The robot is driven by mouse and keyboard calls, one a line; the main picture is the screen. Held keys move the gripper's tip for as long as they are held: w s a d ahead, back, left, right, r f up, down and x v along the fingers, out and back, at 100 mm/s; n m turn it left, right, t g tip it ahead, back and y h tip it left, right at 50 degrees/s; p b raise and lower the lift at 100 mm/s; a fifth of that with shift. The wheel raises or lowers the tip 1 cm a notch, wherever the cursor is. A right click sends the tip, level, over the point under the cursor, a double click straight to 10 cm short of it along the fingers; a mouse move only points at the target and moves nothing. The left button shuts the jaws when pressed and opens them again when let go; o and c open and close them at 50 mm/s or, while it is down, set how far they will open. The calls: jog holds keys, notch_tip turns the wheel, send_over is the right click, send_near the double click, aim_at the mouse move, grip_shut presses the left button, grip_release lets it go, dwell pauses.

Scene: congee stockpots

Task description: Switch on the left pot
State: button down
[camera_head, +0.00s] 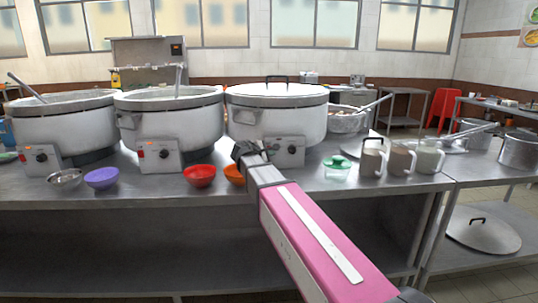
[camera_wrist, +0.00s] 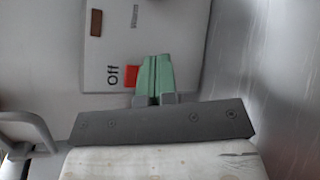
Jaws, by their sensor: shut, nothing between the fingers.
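The left pot (camera_head: 65,125) is a large white stockpot at the far left, open, with a ladle in it. Its grey control box (camera_head: 40,158) has a black knob and red marks. My gripper (camera_head: 248,150) is far to its right, by the left side of the right pot's control box (camera_head: 288,152). In the wrist view, my gripper's green fingertips (camera_wrist: 155,72) are together and empty. No knob shows there.
The middle pot (camera_head: 170,122) and lidded right pot (camera_head: 278,115) share the steel counter (camera_head: 130,190). Bowls in purple (camera_head: 101,178), red (camera_head: 199,175) and orange (camera_head: 233,175) stand along the front edge.

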dwell(0.4)
jog(key=shift+s, duration=0.7)
jog(key=s, duration=0.5)
jog(key=shift+r, duration=0.35)
